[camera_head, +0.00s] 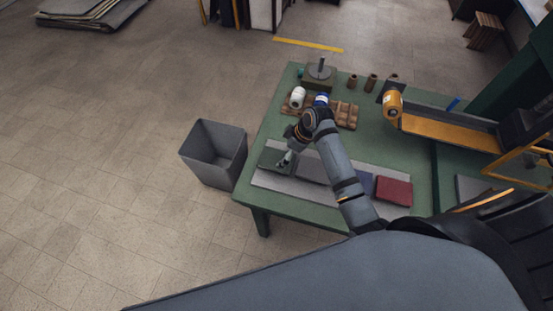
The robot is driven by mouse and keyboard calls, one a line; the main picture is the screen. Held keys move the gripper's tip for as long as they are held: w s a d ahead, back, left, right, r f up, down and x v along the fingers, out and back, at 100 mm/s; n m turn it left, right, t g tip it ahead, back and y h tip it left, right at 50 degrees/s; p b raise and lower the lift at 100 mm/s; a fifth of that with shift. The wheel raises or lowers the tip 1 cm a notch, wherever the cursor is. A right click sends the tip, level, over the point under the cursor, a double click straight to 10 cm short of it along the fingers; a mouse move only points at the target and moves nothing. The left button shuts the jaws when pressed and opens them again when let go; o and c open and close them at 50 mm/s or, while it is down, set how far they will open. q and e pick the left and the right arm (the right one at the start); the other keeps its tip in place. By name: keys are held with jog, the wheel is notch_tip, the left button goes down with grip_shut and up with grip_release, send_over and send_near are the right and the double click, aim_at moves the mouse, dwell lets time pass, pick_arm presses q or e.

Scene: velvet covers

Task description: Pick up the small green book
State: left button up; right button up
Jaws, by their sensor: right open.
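A small dark green book (270,160) lies flat at the left end of a light grey mat (295,186) on the green table. My right gripper (285,161) is open and points down over the right part of this book, partly covering it. I cannot tell whether the fingertips touch the cover. A grey book (312,168) lies just to the right. A blue book (365,182), partly hidden by my right arm, and a dark red book (393,191) lie further right. My left gripper is not in view.
A grey open bin (214,152) stands on the floor left of the table (380,148). Behind the books are a brown tray (345,114) with spools and several brown cylinders. An orange-topped machine (445,132) fills the right side.

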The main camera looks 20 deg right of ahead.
aim_at(277, 160)
jog(key=shift+a+f+p, duration=0.6)
jog(key=shift+f+p, duration=0.05)
jog(key=shift+f, duration=0.3)
jog(key=shift+x, duration=1.15)
jog(key=shift+w+f, duration=0.1)
jog(key=shift+f, duration=0.2)
jog(key=c, duration=1.1)
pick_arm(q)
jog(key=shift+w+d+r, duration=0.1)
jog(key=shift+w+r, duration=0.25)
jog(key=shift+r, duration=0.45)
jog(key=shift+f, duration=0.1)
pick_arm(e)
jog(key=shift+r, duration=0.15)
